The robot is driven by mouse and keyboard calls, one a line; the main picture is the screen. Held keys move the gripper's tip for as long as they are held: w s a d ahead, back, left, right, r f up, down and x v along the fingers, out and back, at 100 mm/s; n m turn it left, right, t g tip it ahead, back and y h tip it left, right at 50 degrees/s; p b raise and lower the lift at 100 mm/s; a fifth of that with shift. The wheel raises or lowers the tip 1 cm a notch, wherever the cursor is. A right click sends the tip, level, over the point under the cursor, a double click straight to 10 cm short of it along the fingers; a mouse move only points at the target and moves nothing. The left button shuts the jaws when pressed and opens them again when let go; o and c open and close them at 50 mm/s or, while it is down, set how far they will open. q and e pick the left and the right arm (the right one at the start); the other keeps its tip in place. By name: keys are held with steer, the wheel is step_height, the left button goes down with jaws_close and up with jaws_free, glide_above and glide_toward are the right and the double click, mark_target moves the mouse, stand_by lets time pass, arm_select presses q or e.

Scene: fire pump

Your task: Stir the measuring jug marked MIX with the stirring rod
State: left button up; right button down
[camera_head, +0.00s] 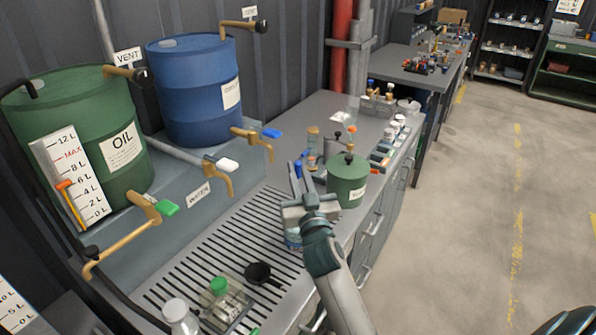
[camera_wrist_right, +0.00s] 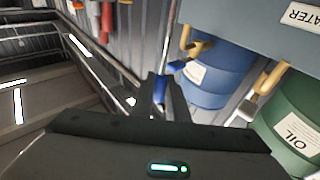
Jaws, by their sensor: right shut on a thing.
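My right gripper (camera_head: 302,182) is over the front part of the bench, left of the green canister. It is shut on a small blue thing (camera_wrist_right: 159,90), seen between its fingers in the right wrist view. My left gripper is not in view.
The green canister (camera_head: 347,181) stands close right of my right gripper. Oil (camera_head: 125,145) and blue (camera_head: 195,90) drums with taps stand behind. Small bottles crowd the bench's far end.

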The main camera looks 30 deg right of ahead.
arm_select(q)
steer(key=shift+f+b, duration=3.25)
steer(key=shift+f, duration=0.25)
arm_select(e)
steer(key=shift+f, duration=4.65)
steer(key=shift+f+b, duration=0.7)
steer(key=shift+b, duration=0.05)
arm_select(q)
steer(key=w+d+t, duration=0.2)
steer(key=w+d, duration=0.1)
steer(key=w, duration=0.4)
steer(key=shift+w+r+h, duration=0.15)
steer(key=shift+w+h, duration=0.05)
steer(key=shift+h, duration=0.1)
arm_select(e)
steer(key=shift+f, duration=0.3)
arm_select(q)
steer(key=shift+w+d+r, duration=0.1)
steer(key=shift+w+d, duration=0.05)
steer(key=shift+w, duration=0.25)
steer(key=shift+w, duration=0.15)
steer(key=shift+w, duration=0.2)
arm_select(e)
steer(key=shift+s+a, duration=0.1)
